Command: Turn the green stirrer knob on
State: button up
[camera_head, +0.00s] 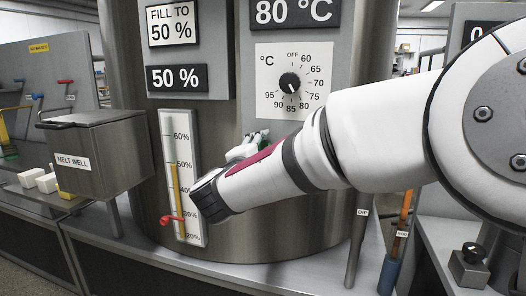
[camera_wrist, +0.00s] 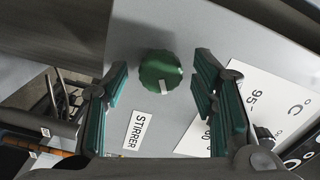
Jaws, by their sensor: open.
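The round green stirrer knob (camera_wrist: 160,72) sits on the grey panel in the wrist view. Its white mark points down, slightly right. A white STIRRER label (camera_wrist: 137,131) is below it. My gripper (camera_wrist: 161,82) is open, with one green-padded finger pair on each side of the knob and visible gaps between pads and knob. Whether the fingertips reach the knob's depth I cannot tell. In the head view my gripper (camera_head: 253,143) shows only partly, above my wrist in front of the tank; the knob is hidden there.
A temperature dial (camera_head: 290,82) on a white plate is close to the right; its plate (camera_wrist: 262,100) also shows beside my right finger. A level gauge (camera_head: 183,178) with a red-handled valve (camera_head: 172,219) is at left. A melt well (camera_head: 97,158) stands further left.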

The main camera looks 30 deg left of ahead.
jog(key=v, duration=1.1)
jog(key=shift+s, duration=0.3)
jog(key=shift+d, duration=0.15)
jog(key=w+d+r+n+g+y, duration=0.4)
jog(key=d+n+y, duration=0.1)
jog(key=d+n, duration=0.15)
jog(key=s+d+f+n+g+h, duration=0.1)
jog(key=s+d+f+n+g, duration=0.15)
jog(key=d, duration=0.45)
jog(key=s+d+f+n+g+h, duration=0.1)
jog(key=d+f+n+g, duration=0.15)
jog(key=d, duration=0.45)
jog(key=s+d+f+g+h, duration=0.25)
jog(key=s+d, duration=0.35)
jog(key=d, duration=0.3)
jog(key=s+d+f+g+h, duration=0.15)
jog(key=s+d+f, duration=0.3)
jog(key=d, duration=0.45)
jog(key=s+d+f+g+h, duration=0.1)
jog(key=s+d+g+h, duration=0.1)
jog(key=s+d, duration=0.5)
jog(key=s+d+f+g+h, duration=0.15)
jog(key=s+d, duration=0.25)
jog(key=s, duration=0.6)
notch_tip(320, 180, up, 22)
jog(key=t+p, duration=0.3)
jog(key=p, duration=1.8)
jog(key=shift+w, duration=0.25)
